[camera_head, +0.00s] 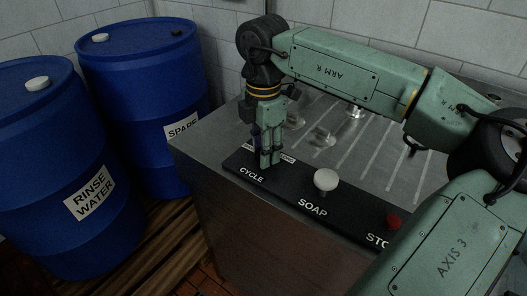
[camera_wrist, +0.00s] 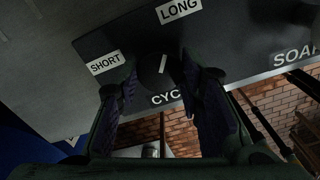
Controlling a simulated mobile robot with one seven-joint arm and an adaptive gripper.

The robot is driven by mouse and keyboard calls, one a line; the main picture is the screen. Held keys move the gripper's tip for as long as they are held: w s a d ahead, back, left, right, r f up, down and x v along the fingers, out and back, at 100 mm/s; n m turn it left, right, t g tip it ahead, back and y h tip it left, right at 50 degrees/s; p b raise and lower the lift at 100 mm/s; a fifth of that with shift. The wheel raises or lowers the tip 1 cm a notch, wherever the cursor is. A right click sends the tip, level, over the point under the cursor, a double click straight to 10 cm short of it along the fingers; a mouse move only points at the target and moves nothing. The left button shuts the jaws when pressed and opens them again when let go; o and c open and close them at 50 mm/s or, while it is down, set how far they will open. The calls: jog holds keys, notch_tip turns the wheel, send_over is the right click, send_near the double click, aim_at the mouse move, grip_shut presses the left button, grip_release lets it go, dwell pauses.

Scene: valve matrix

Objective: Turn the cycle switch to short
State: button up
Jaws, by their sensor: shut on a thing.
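The cycle switch (camera_wrist: 155,71) is a dark round knob with a white pointer line, on the black panel strip (camera_head: 289,190) at the front of the steel top. Its pointer aims roughly at the LONG label (camera_wrist: 178,10); the SHORT label (camera_wrist: 106,63) lies to its left in the wrist view. My gripper (camera_head: 270,164) points down over the switch beside the word CYCLE, hiding the knob in the head view. In the wrist view, its fingers (camera_wrist: 160,78) stand on both sides of the knob and are shut on it.
A pale SOAP knob (camera_head: 326,180) and a red stop button (camera_head: 393,222) stand farther right on the panel. Two blue barrels, rinse water (camera_head: 60,150) and spare (camera_head: 150,80), stand left of the steel cabinet (camera_head: 225,205). The ridged steel top behind the panel holds small fittings.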

jog(key=n+b, duration=0.2)
jog(key=n, duration=0.1)
jog(key=shift+f+n, duration=0.15)
jog(key=shift+n, duration=0.15)
jog(key=n+b, duration=0.2)
jog(key=n, duration=0.2)
jog(key=shift+n, duration=0.3)
jog(key=n, duration=0.4)
jog(key=shift+d+b, duration=0.1)
jog(key=shift+b, duration=0.25)
jog(key=shift+n, duration=1.8)
jog(key=o, duration=1.2)
jog(key=shift+c, duration=0.2)
jog(key=shift+r, duration=0.25)
notch_tip(320, 180, up, 12)
